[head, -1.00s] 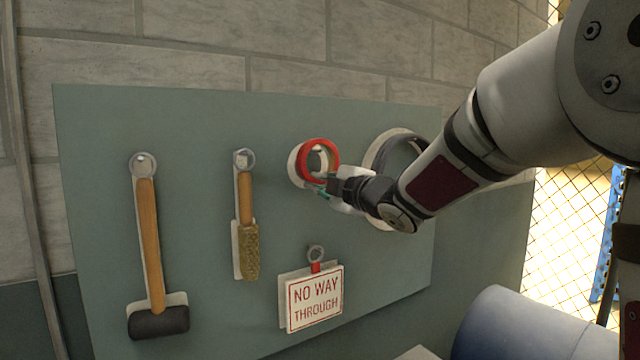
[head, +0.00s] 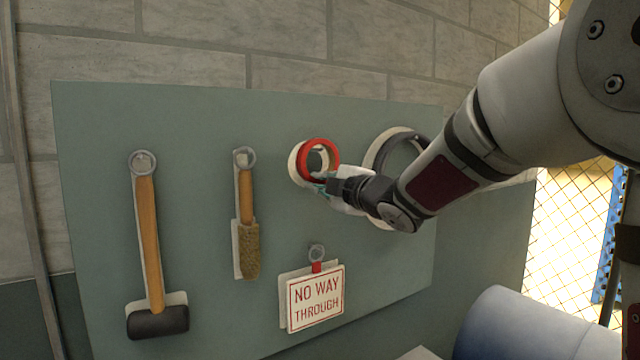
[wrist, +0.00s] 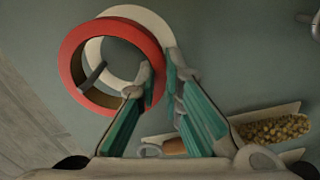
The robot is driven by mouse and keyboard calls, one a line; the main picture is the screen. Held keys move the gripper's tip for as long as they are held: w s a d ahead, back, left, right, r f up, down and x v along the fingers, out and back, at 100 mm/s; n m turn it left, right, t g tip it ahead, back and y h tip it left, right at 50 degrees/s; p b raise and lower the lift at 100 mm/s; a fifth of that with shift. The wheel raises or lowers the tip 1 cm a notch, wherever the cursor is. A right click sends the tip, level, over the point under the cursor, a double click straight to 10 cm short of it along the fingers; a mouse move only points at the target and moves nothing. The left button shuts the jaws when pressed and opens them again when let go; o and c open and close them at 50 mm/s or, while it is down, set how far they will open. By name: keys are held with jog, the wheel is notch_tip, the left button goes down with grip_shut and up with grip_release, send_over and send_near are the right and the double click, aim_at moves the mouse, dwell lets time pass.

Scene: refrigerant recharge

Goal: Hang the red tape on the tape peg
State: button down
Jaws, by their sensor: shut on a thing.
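The red tape (head: 333,150) is a ring standing upright in front of the grey-green tool board, at its pale round outline (head: 294,165). My gripper (head: 325,182) reaches it from the right and is shut on its rim. In the wrist view, one finger lies inside the ring of red tape (wrist: 70,62) and the other outside it, with my gripper (wrist: 158,76) at the ring's right side. The tape peg (wrist: 93,75) shows as a dark grey bar within the ring's opening, near its lower left. I cannot tell whether the tape rests on the peg.
A dark ring (head: 383,152) hangs just right of the tape, partly behind my arm. A brush (head: 247,215) and a mallet (head: 150,240) hang to the left. A "NO WAY THROUGH" sign (head: 315,298) hangs below. A blue-grey cylinder (head: 520,325) is at the lower right.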

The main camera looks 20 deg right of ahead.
jog(key=shift+w+a+f+b, duration=0.1)
jog(key=shift+w+f+b, duration=0.2)
jog(key=shift+w+b, duration=0.05)
dwell(0.5)
dwell(0.7)
jog(key=c, duration=1.6)
grip_release()
jog(key=shift+c, duration=0.2)
